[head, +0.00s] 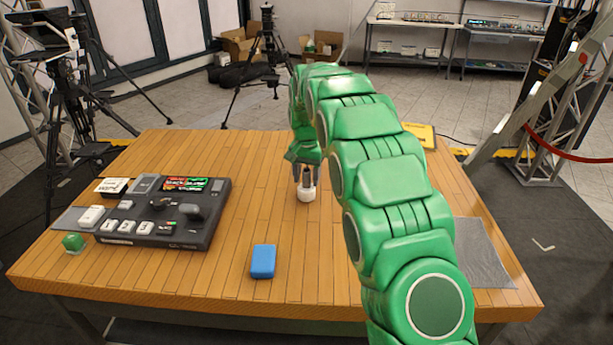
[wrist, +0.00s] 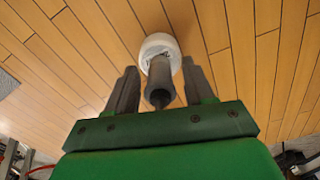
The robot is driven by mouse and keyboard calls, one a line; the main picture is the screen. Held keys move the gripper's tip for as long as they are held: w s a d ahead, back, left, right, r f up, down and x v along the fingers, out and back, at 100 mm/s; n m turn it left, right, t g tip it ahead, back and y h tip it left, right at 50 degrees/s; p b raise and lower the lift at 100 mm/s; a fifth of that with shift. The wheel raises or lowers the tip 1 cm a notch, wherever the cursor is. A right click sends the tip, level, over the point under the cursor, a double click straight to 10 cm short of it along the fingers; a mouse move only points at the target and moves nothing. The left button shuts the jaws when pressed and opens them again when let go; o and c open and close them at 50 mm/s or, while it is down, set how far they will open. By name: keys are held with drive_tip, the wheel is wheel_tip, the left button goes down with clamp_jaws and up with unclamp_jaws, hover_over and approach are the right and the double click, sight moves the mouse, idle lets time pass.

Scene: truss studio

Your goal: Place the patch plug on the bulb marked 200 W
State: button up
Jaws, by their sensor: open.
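A dark upright peg with a round white base, which looks like the patch plug (head: 307,194), stands on the table below my gripper (head: 306,178). In the wrist view the plug's white base (wrist: 158,45) lies just beyond the fingertips. Its dark stem (wrist: 159,80) points toward the palm, between the two fingers of my gripper (wrist: 158,74). The fingers are open, and a gap shows on each side of the stem. No bulb marked 200 W can be made out; any such marking is too small to read.
A black console (head: 150,240) with a red and green display (head: 185,184), white keys and dark knobs stands at the left. A grey mat (head: 484,254) lies right.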

sight(307, 171)
wheel_tip(307, 171, up, 11)
drive_tip(key=shift+r, duration=0.65)
drive_tip(key=shift+s, duration=0.1)
